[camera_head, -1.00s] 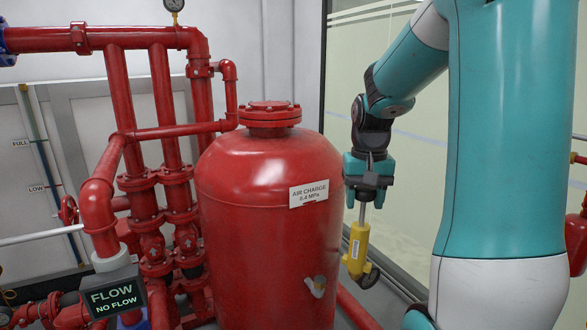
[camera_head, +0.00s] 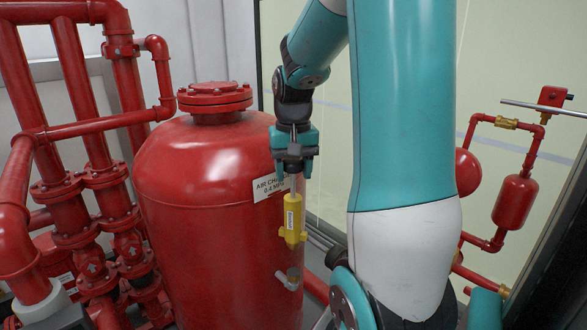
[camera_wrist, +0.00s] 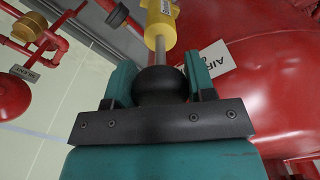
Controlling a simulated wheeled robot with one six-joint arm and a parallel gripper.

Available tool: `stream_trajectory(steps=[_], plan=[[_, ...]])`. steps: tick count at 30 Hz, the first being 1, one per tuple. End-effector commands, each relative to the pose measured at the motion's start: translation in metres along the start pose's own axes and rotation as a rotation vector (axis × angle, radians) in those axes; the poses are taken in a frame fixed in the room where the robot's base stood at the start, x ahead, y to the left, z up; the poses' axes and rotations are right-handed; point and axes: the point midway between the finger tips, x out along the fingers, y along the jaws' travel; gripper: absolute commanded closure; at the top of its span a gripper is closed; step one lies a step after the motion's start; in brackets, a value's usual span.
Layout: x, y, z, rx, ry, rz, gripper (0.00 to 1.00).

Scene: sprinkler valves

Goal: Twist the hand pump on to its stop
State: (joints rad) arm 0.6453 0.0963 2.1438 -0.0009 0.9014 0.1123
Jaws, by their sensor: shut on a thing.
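The hand pump has a yellow body (camera_head: 293,218) with a pale label, a metal rod and a dark round handle. My gripper (camera_head: 294,148) is shut on the dark handle at the top, and the pump hangs below it, nearly upright. In the wrist view the handle (camera_wrist: 161,86) sits between the two teal fingers, with the yellow body (camera_wrist: 160,22) beyond it. The pump is in front of the red tank (camera_head: 200,190). A small fitting (camera_head: 289,279) on the tank's lower right side is below the pump's lower end, apparently apart from it.
Red pipes and valves (camera_head: 75,195) stand left of the tank. A white "AIR CHARGE" sign (camera_head: 268,187) is on the tank, partly covered by my gripper and pump. Red piping with a small red cylinder (camera_head: 514,202) is at the right, by a pale glass wall.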

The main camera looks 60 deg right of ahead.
Motion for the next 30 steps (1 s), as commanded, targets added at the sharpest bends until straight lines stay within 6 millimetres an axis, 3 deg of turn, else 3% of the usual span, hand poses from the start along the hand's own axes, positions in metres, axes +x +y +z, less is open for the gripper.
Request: stream_trajectory(steps=[8, 21, 30], plan=[[0.016, 0.001, 0.001, 0.001, 0.000, 0.001, 0.88], [0.061, 0.001, 0.001, 0.003, 0.001, 0.000, 0.88], [0.070, 0.001, 0.001, 0.003, 0.001, 0.000, 0.88]])
